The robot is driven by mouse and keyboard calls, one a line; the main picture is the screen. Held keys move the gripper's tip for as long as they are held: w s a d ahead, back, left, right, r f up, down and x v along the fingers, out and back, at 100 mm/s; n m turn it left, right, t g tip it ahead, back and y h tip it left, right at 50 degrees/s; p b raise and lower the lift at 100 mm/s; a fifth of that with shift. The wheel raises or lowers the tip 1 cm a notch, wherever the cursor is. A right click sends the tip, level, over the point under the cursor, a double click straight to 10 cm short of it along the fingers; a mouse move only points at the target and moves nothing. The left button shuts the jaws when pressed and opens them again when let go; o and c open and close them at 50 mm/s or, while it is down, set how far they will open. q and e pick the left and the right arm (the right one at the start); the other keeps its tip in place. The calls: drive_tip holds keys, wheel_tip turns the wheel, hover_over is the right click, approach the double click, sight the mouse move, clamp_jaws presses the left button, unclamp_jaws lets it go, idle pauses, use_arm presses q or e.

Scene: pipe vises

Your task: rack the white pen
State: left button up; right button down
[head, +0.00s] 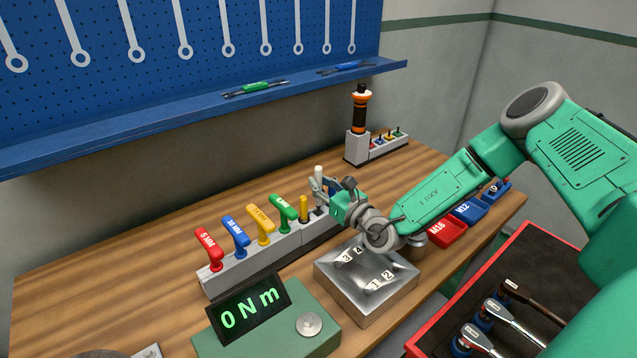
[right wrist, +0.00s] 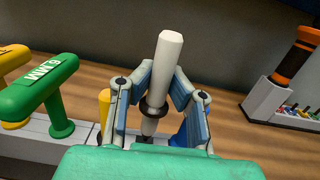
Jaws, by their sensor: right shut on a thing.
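The white pen (head: 318,173) stands nearly upright at the right part of the grey rack (head: 262,262). In the right wrist view the pen (right wrist: 166,68) has a dark collar and a short pale lower end. My right gripper (head: 322,188) is shut on it, with blue-grey fingers on both sides (right wrist: 162,92). The pen's tip is low over the rack; I cannot tell whether it is in a slot. My left gripper is not in view.
The rack holds red, blue, yellow and green (head: 284,208) T-handles and a yellow pen-like piece (head: 303,209). A metal block (head: 368,290) and a torque display (head: 250,308) stand in front. An orange-black driver (head: 360,110) stands in a holder behind.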

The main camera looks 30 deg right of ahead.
sight(321, 201)
drive_tip(key=shift+f+b, duration=1.9)
drive_tip(key=shift+f, duration=0.7)
idle(1.6)
drive_tip(key=shift+r+p, duration=2.45)
drive_tip(key=shift+r, duration=0.4)
drive_tip(key=c, duration=1.6)
unclamp_jaws()
drive_tip(key=shift+o, duration=0.2)
